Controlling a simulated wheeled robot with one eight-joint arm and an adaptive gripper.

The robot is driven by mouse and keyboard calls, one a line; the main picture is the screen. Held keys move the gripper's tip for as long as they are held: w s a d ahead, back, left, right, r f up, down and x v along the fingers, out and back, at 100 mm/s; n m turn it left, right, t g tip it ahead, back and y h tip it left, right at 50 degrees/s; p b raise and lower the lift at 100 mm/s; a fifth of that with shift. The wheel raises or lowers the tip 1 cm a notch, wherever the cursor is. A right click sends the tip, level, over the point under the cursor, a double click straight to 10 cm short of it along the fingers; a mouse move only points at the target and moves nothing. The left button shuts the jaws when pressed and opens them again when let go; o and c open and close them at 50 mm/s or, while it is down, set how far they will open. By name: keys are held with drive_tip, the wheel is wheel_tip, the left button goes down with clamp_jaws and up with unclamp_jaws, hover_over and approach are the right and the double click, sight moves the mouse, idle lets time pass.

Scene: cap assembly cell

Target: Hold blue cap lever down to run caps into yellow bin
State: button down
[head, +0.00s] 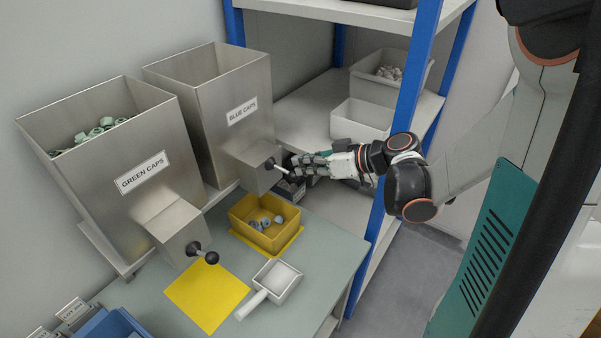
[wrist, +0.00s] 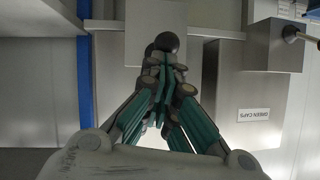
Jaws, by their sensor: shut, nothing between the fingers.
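The blue caps hopper (head: 230,105) is a steel box with a "BLUE CAPS" label. Its outlet box (head: 250,165) carries a lever (head: 281,171) with a light rod and a dark knob, which slopes downward to the right. My gripper (head: 297,165) is shut with nothing between its fingers, its tips at the lever's end. In the wrist view a dark ball knob (wrist: 167,42) shows just beyond the closed fingertips (wrist: 163,62); I cannot tell if they touch. The yellow bin (head: 250,233) stands on the bench below the outlet and holds several blue-grey caps (head: 265,222).
The green caps hopper (head: 130,190) with its own lever (head: 206,254) is at left. A bare yellow mat (head: 207,297) and a white scoop (head: 272,283) lie on the bench. A blue-post shelf (head: 411,85) with white bins (head: 360,122) stands behind my gripper.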

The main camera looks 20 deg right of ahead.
drive_tip(key=shift+t+y, duration=0.6)
drive_tip(key=shift+s+d+f+b, duration=0.1)
drive_tip(key=shift+s+f+b, duration=0.1)
drive_tip(key=shift+f+b, duration=1)
drive_tip(key=shift+s+d+f+b, duration=0.15)
drive_tip(key=shift+f+b, duration=0.65)
drive_tip(key=shift+b, duration=0.8)
